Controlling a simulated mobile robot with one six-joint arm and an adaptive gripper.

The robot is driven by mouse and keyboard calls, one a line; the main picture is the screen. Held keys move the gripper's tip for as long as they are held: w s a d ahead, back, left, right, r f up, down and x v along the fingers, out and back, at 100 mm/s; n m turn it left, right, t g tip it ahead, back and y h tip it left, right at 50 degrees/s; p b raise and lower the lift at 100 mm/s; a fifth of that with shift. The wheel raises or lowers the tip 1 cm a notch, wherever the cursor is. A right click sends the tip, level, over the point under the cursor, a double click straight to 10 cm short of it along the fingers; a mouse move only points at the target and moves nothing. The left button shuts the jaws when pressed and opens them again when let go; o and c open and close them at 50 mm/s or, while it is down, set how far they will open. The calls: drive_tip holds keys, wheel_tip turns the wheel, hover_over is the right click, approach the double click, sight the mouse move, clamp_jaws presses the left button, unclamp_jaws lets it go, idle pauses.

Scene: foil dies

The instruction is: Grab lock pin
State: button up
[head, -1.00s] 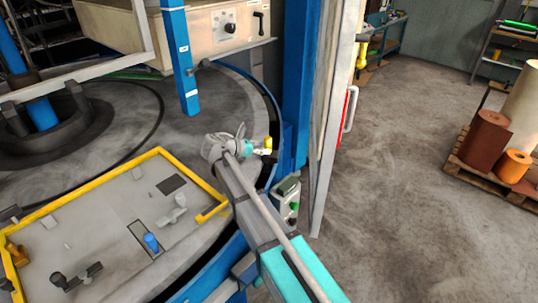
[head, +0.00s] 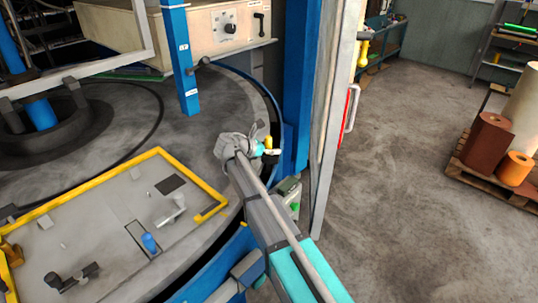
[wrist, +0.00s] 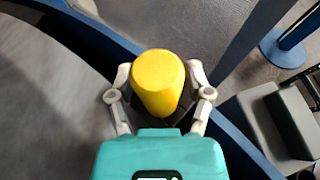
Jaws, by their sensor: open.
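The lock pin is a yellow, rounded cylinder (wrist: 158,82) in the middle of the wrist view. It also shows as a small yellow piece (head: 267,142) by the blue rim in the head view. My gripper (wrist: 160,74) is open, with one pale finger on each side of the yellow cylinder. Whether the fingers touch it cannot be told. In the head view my gripper (head: 268,151) is small and lies right at the yellow piece. The lower part of the pin is hidden in the wrist view.
A blue post (head: 298,90) and a pale door edge stand just right of my gripper. A small control box (head: 288,190) is close beside my arm. The yellow-edged plate (head: 105,225) lies on the grey turntable at left. Open floor (head: 410,190) lies at right.

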clamp_jaws()
drive_tip(key=shift+r, duration=0.15)
idle(0.4)
wheel_tip(320, 180, up, 18)
drive_tip(key=p, duration=1.8)
